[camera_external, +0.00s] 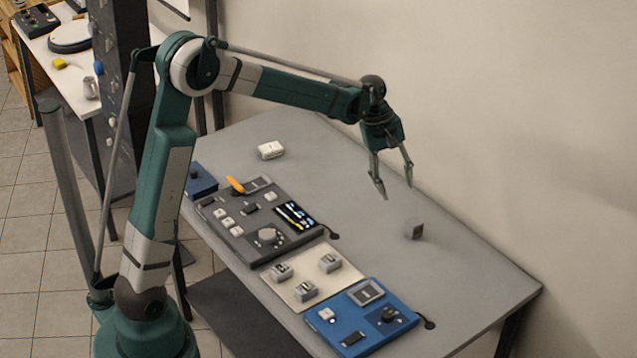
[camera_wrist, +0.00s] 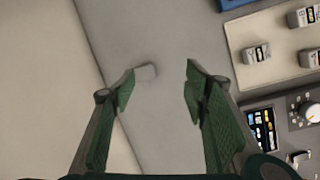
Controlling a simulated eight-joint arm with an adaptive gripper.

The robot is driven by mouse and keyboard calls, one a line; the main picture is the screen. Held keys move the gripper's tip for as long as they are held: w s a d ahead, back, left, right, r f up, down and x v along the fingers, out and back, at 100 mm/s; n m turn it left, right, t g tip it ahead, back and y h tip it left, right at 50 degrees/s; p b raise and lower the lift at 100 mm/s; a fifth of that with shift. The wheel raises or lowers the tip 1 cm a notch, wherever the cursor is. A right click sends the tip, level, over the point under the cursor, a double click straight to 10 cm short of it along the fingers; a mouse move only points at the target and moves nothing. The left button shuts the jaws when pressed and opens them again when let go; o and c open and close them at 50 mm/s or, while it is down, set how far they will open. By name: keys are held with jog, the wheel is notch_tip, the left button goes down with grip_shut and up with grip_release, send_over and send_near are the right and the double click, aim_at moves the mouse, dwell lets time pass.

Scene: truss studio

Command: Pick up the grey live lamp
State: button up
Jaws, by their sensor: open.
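A small grey block (camera_external: 414,230), which looks like the live lamp, stands alone on the grey table right of the panels; its markings are too small to read. In the wrist view the small grey block (camera_wrist: 147,72) lies close to the left fingertip, partly covered by it. My gripper (camera_external: 397,190) hangs above the table, higher than the block and a little to its left in the picture. In the wrist view my gripper (camera_wrist: 161,70) is open, with nothing held between its fingers.
A blue panel (camera_external: 341,332), a beige panel (camera_external: 305,292) with grey switch blocks and a dark console (camera_external: 234,236) line the table's near side. A white block (camera_external: 271,150) sits at the back. The wall (camera_external: 520,120) runs along the far edge. The table (camera_external: 470,265) around the grey block is clear.

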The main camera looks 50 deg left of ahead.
aim_at(414, 220)
jog(key=w+a+f+n+g+h, duration=0.1)
jog(key=w+f+n, duration=0.2)
jog(key=w+f, duration=0.6)
notch_tip(414, 220, down, 3)
jog(key=shift+f+n+g, duration=0.1)
jog(key=shift+n+g, duration=0.2)
jog(key=shift+a, duration=0.1)
jog(key=shift+x, duration=1.25)
jog(key=shift+s, duration=0.1)
jog(key=shift+x, duration=2.6)
jog(key=shift+s, duration=0.1)
jog(key=c, duration=1)
